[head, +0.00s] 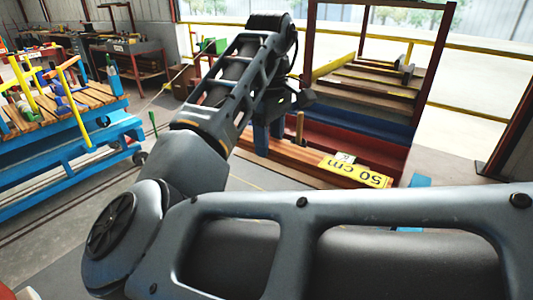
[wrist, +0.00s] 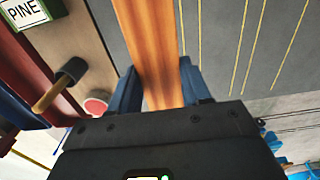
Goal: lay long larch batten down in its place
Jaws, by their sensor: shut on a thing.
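My gripper (wrist: 160,88) has its blue fingers closed on the two sides of a long orange-brown wooden batten (wrist: 150,40), the larch batten by its look. In the wrist view the batten runs up out of the picture, and its near part is hidden behind the gripper body. In the head view my gripper (head: 268,135) is low at the front of the red rack (head: 380,150). Orange-brown wood (head: 300,160) runs from under it to the right, toward a yellow "50 cm" label (head: 355,172). Whether the batten touches a surface I cannot tell.
An upright wooden post (head: 299,127) stands just right of my gripper; a dark-capped peg shows in the wrist view (wrist: 60,85). A "PINE" sign (wrist: 25,12) is at upper left there. More boards (head: 375,80) lie behind. A blue slatted bench (head: 60,115) stands left, with open floor between.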

